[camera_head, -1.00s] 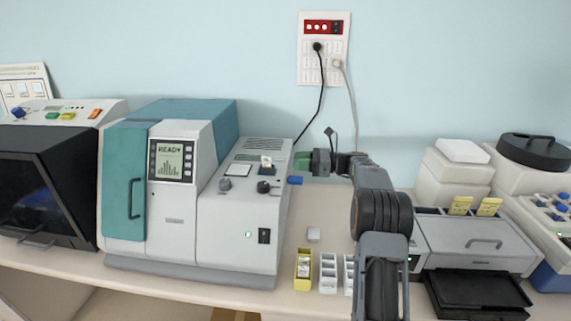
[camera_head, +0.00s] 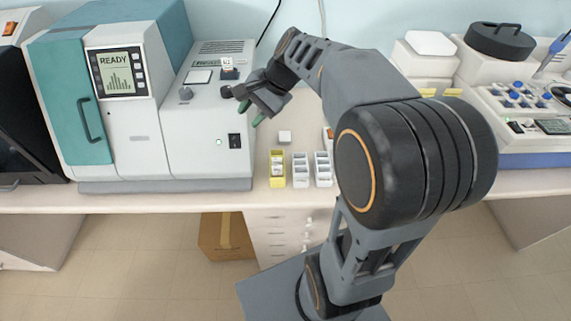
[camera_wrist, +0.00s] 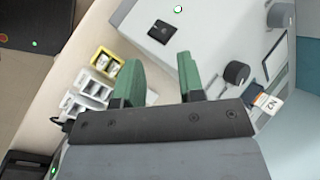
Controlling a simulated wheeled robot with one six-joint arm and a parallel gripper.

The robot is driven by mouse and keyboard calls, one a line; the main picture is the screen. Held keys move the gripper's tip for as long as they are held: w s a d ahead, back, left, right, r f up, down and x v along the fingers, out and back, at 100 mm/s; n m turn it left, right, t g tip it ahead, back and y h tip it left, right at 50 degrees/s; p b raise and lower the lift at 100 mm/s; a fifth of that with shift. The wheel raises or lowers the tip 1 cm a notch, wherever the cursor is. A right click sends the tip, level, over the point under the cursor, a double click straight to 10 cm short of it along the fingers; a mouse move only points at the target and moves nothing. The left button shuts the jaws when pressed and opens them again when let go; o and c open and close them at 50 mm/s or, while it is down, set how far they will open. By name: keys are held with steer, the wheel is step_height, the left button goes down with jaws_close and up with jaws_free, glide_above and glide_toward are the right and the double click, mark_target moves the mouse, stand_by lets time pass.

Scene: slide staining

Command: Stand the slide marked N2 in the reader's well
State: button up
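The slide marked N2 (camera_wrist: 268,102) has a white label end. It stands in a dark blue well (camera_wrist: 253,94) on top of the reader, its lower part hidden. In the head view the slide (camera_head: 227,62) rises from the well (camera_head: 229,74) on the grey reader (camera_head: 205,112), and looks upright. My gripper (camera_head: 248,110) is in front of the slide and to its right, apart from it. In the wrist view my gripper (camera_wrist: 158,72) has its two green fingers spread, with nothing between them.
A yellow slide holder (camera_head: 277,180) and two white holders (camera_head: 300,181) (camera_head: 323,181) stand on the bench right of the reader. Knobs (camera_head: 186,94) stick up from the reader. The teal machine's screen says READY (camera_head: 114,72).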

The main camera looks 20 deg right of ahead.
steer(key=s+d+f+n+t+h, duration=0.1)
steer(key=s+f+n+h, duration=0.1)
steer(key=s+n, duration=0.3)
steer(key=s+d+f+n+h, duration=0.1)
steer(key=s+f+n+h, duration=0.2)
steer(key=s, duration=0.6)
steer(key=n+h, duration=0.1)
steer(key=n, duration=0.1)
steer(key=shift+d+f+n+t, duration=0.15)
steer(key=shift+f+n+t, duration=0.05)
steer(key=shift+n+t, duration=0.2)
